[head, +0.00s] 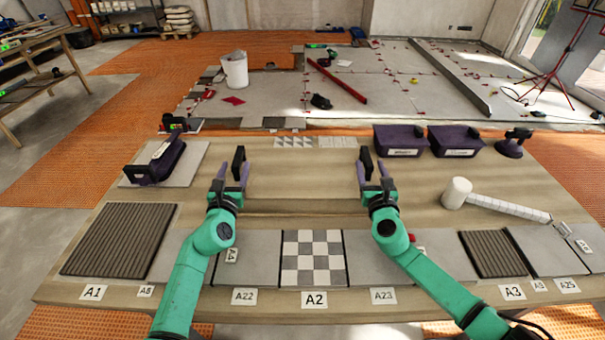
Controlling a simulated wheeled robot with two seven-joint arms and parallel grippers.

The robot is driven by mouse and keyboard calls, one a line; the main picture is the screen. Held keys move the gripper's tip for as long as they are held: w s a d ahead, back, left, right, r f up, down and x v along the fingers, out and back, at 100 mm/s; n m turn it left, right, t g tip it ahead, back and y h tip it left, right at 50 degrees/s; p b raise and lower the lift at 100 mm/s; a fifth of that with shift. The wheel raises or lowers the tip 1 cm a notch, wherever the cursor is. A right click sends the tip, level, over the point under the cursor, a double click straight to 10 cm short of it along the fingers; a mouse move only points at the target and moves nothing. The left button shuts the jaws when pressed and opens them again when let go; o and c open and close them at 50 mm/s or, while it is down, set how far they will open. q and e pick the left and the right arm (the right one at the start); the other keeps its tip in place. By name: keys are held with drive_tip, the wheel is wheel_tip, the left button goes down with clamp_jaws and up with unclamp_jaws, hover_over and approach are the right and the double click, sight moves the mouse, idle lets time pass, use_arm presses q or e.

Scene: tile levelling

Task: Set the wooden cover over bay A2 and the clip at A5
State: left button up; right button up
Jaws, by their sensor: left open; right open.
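Bay A2 (314,258) is a square with a grey and white checker pattern at the front middle of the table, with its A2 label (314,300) in front. Its checkered face is in plain view. I cannot make out a separate wooden cover or a clip. My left gripper (232,175) is open and empty above the table, behind and left of bay A2. My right gripper (373,173) is open and empty, behind and right of it.
Purple bins (399,140) stand at the back right. A dark purple tool (160,162) rests on a grey tile at the left. A ribbed panel (120,238) lies behind A1. The wooden table (300,190) between my grippers is clear.

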sight(241, 147)
use_arm(q)
drive_tip(key=w, duration=0.5)
drive_tip(key=shift+w, duration=0.15)
use_arm(e)
drive_tip(key=w, duration=0.5)
drive_tip(key=shift+w, duration=0.15)
use_arm(q)
clamp_jaws()
use_arm(e)
clamp_jaws()
use_arm(q)
drive_tip(key=shift+r, duration=0.1)
